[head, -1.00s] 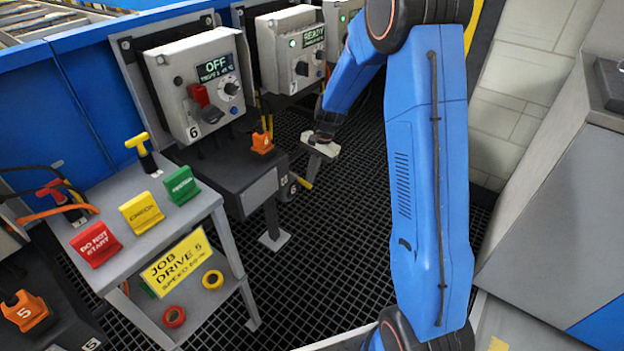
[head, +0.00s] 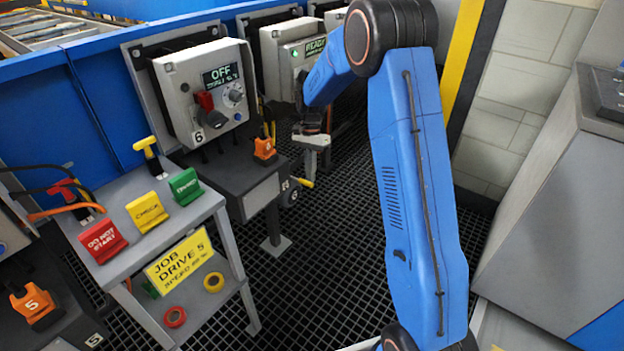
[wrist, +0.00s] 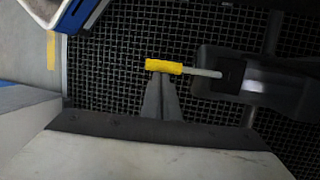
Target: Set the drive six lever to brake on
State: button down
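The drive six lever has a yellow grip (head: 305,183) and sits low at the right end of the drive six unit (head: 262,195). In the wrist view its yellow grip (wrist: 163,67) lies level, with a pale rod (wrist: 205,73) running right into a dark housing (wrist: 245,75). My gripper (head: 308,168) hangs just above the lever, pointing down. In the wrist view my gripper's fingers (wrist: 163,82) look close together and end at the grip's lower edge. I cannot tell whether they touch it.
The drive six box (head: 205,95) reads OFF, with a red switch (head: 205,101). The neighbouring box (head: 300,65) has a green light and reads READY. A grey cart (head: 165,225) with coloured signs stands left. Dark grating floor (head: 320,260) is open in front.

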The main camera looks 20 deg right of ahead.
jog(key=shift+w+a+r, duration=0.2)
jog(key=shift+w+r, duration=0.05)
jog(key=shift+r, duration=0.3)
jog(key=shift+w+a+r, duration=0.2)
jog(key=shift+r, duration=0.45)
jog(key=shift+r, duration=0.75)
notch_tip(320, 180, up, 10)
jog(key=shift+d, duration=0.1)
